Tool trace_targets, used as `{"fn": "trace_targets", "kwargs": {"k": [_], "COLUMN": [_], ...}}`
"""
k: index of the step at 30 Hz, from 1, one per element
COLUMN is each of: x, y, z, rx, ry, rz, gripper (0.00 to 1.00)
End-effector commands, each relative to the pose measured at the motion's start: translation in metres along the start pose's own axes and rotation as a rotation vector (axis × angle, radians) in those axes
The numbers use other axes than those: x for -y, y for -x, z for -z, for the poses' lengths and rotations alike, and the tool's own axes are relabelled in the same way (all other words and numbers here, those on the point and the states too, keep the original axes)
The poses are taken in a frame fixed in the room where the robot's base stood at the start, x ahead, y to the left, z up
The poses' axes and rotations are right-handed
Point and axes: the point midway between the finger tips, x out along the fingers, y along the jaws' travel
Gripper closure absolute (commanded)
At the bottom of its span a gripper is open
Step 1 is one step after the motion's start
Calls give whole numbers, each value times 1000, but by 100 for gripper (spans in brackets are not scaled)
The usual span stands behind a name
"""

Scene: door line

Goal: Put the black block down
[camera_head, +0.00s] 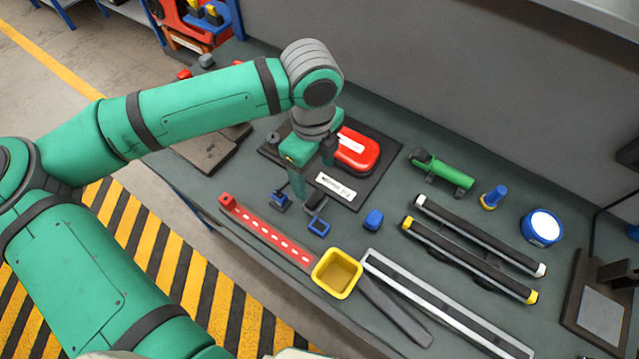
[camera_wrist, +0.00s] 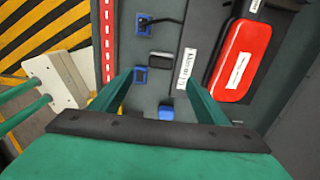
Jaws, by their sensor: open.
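The black block (camera_head: 316,201) lies on the dark bench top, just below my gripper (camera_head: 313,181) in the head view. In the wrist view the black block (camera_wrist: 160,58) shows a pale edge and lies just beyond the tips of my gripper (camera_wrist: 160,80), roughly in line with the gap. My green fingers are apart, with nothing held between them. The block appears to rest flat and clear of both fingers. Its exact height gap from the fingertips I cannot tell.
Small blue frames (camera_head: 319,227) (camera_head: 281,199) stand close by. A blue block (camera_head: 374,220) is to the right. A red case (camera_head: 357,149) on a dark board is behind. A red strip (camera_head: 265,233) and yellow bin (camera_head: 337,273) line the front edge.

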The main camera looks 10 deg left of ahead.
Motion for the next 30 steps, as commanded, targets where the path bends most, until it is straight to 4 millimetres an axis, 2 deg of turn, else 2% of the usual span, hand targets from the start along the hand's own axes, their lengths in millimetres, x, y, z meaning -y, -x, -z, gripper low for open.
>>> {"fn": "trace_targets", "kwargs": {"k": [4,12,19,27,30], "x": [-1,-2,-2,-4,-4], "y": [-10,-48,-62,-98,-106], "z": [-1,-2,-1,3,2], "rx": [1,1,1,-1,1], "ry": [3,6,5,2,2], "rz": [-3,-3,-2,-2,-1], "gripper": [31,31,31,31,31]}}
